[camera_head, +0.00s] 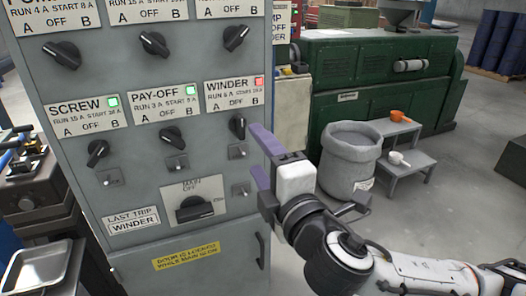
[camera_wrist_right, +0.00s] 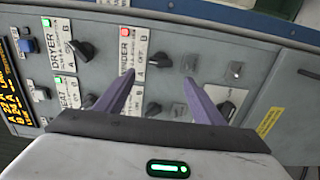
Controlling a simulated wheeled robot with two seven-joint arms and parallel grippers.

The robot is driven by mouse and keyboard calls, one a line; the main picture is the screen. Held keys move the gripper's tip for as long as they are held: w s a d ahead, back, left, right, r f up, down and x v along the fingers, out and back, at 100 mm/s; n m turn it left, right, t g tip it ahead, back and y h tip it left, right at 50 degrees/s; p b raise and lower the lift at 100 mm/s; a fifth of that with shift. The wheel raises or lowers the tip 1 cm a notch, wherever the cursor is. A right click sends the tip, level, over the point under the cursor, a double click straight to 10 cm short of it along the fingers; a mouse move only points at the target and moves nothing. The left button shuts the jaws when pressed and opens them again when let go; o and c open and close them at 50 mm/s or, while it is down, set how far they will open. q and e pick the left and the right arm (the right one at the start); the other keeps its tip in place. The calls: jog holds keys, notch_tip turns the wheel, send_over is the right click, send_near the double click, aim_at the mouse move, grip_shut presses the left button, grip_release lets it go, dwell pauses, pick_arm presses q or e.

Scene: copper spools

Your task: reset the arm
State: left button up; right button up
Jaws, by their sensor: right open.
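A grey control cabinet (camera_head: 90,205) stands upright at left in the head view. Its WINDER knob (camera_head: 237,126) sits under a label with a red light; SCREW (camera_head: 97,152) and PAY-OFF (camera_head: 172,137) knobs have green lights. A larger MAIN knob (camera_head: 195,209) is below. A plate reads "LAST TRIP WINDER". My right gripper (camera_head: 255,152) is open and empty, its purple fingers at the cabinet's right side near the WINDER knob. In the right wrist view, the gripper (camera_wrist_right: 158,82) faces the panel, the WINDER knob (camera_wrist_right: 160,60) between its fingers in the picture; contact cannot be told. My left gripper is not in view.
A grey bin (camera_head: 350,158) and a small step stand (camera_head: 408,160) with orange and white scoops are right of my gripper. A green machine (camera_head: 385,85) stands behind. A metal tray (camera_head: 38,268) is at lower left. Open floor lies at right.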

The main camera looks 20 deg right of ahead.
jog(key=shift+w+f, duration=0.15)
jog(key=s+a+f+m+g+y, duration=0.1)
jog(key=s+f+m+g, duration=0.15)
jog(key=f, duration=0.65)
jog(key=s+a+f+m+g, duration=0.1)
jog(key=s+f+m+g, duration=0.15)
jog(key=f, duration=0.65)
jog(key=s+f+m+g+y, duration=0.1)
jog(key=f+m, duration=0.3)
jog(key=f, duration=0.5)
jog(key=s+d+f+m+g, duration=0.1)
jog(key=s+d+f+m, duration=0.2)
jog(key=s+f, duration=0.5)
jog(key=s+d+f+m+g+h, duration=0.1)
jog(key=s+d+f+m+g, duration=0.1)
jog(key=s+f+m, duration=0.3)
jog(key=s+d+f, duration=0.1)
jog(key=s+f, duration=0.3)
jog(key=f, duration=0.1)
jog(key=shift+s, duration=0.25)
jog(key=shift+d, duration=0.1)
